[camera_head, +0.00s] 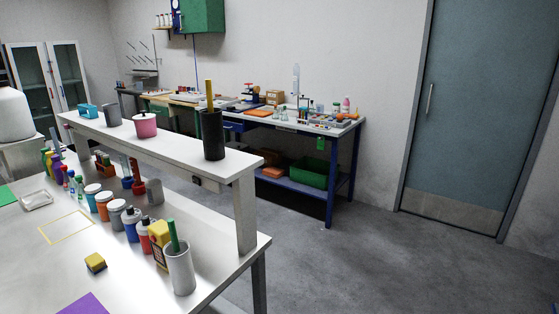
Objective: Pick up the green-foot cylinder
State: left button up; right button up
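I cannot clearly make out a cylinder with a green foot. A tall clear, narrow vessel (296,80) stands at the back of the blue-legged bench against the wall; its foot is too small to tell. Another slim clear vessel (125,166) stands under the raised shelf of the near white bench, its foot partly hidden by other items. A grey cup (181,273) with a green stick in it stands at the near bench's right end. Neither of my grippers is in view.
The near white bench (140,283) carries several jars and bottles, a yellow block (95,263) and a purple sheet (83,304). Its raised shelf (185,151) holds a black holder (212,136) and a pink pot (145,126). The grey floor (385,265) is clear toward the door (472,110).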

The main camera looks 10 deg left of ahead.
aim_at(54, 134)
jog(key=i+l+z, duration=0.25)
jog(key=i+z, duration=0.2)
jog(key=i, duration=0.25)
jog(key=i+z, duration=0.5)
jog(key=i, duration=0.25)
jog(key=i+u, duration=0.25)
jog(key=i, duration=0.25)
jog(key=i+u, duration=0.25)
jog(key=i, duration=0.2)
jog(key=i+l+u, duration=0.2)
jog(key=i, duration=0.3)
jog(key=i+l+u, duration=0.25)
jog(key=i, duration=0.2)
jog(key=i+j+u, duration=0.3)
jog(key=u, duration=0.15)
jog(key=i+j+u, duration=0.1)
jog(key=i+u, duration=0.85)
jog(key=i+l+u, duration=0.1)
jog(key=i+u, duration=0.2)
jog(key=u, duration=0.15)
jog(key=i+u, duration=0.2)
jog(key=i, duration=0.9)
jog(key=i+l+u, duration=0.2)
jog(key=i, duration=0.9)
jog(key=j, duration=0.1)
